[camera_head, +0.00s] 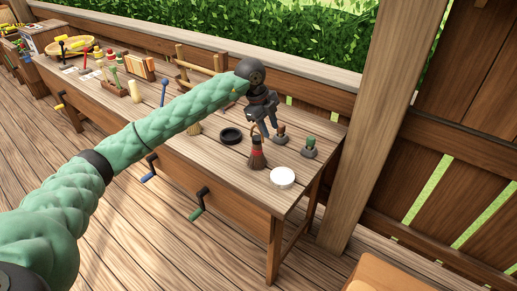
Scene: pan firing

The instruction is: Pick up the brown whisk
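The brown whisk (257,158) stands upright, bristles down, near the right end of the wooden workbench (215,152). It has dark brown bristles and a red band, and its top is close below my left gripper. My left gripper (268,126) points down over the bench, just above and slightly right of the whisk. Its fingers look apart, with nothing seen between them. Whether a finger touches the whisk's top I cannot tell. My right gripper is not in view.
A white round lid (282,177) lies right of the whisk, and a black ring-shaped dish (231,136) lies left. Two small stamp-like tools, one brown-topped (280,135) and one green-topped (309,148), stand behind. A wooden post (365,110) rises beyond the bench's right end.

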